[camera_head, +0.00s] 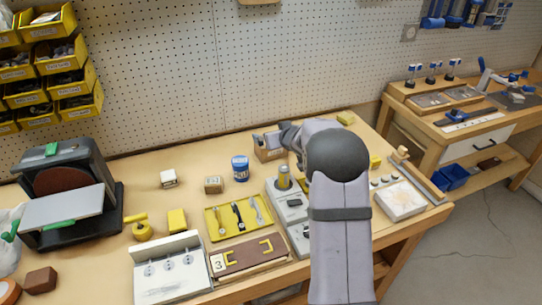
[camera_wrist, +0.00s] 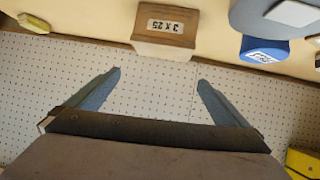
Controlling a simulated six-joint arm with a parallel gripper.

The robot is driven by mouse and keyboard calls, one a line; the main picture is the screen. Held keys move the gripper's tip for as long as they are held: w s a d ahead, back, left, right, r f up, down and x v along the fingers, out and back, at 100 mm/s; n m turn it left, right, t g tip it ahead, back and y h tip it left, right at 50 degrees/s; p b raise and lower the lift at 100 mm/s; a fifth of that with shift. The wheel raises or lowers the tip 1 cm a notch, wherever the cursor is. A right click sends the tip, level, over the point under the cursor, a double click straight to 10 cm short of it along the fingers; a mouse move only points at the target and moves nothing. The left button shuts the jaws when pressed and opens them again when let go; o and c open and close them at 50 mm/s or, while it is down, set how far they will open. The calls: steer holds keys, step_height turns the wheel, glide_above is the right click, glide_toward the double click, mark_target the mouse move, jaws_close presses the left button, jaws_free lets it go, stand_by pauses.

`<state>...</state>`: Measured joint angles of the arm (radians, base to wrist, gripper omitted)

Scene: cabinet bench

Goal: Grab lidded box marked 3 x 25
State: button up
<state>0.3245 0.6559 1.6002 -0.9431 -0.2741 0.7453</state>
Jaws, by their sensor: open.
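The lidded box marked 3 x 25 (camera_wrist: 165,40) is brown with a white label that reads upside down at the top of the wrist view. In the head view a brown box (camera_head: 268,154), apparently the same one, stands on the bench right of a blue-lidded can, partly hidden by my gripper. My gripper (camera_wrist: 159,77) is open, with the box just beyond its fingertips and pegboard showing between the fingers. In the head view the gripper (camera_head: 268,139) is at the box's top, and contact is unclear.
The blue can (camera_head: 240,168) stands close left of the box and shows in the wrist view (camera_wrist: 264,50). A yellow tool tray (camera_head: 214,232) lies in front. The pegboard wall (camera_head: 200,80) rises behind.

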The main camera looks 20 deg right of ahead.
steer(key=w, duration=0.1)
steer(key=w+f+y, duration=0.1)
steer(key=w+d+f+n+t+y+b, duration=0.1)
steer(key=shift+w, duration=0.3)
steer(key=shift+a+f+b, duration=0.1)
steer(key=shift+f+b, duration=0.45)
steer(key=shift+f, duration=1.75)
step_height(320, 180, down, 3)
steer(key=shift+r, duration=0.2)
steer(key=shift+x, duration=0.8)
steer(key=shift+w+f, duration=0.1)
steer(key=shift+w, duration=0.5)
steer(key=c, duration=1)
steer(key=shift+c, duration=1.3)
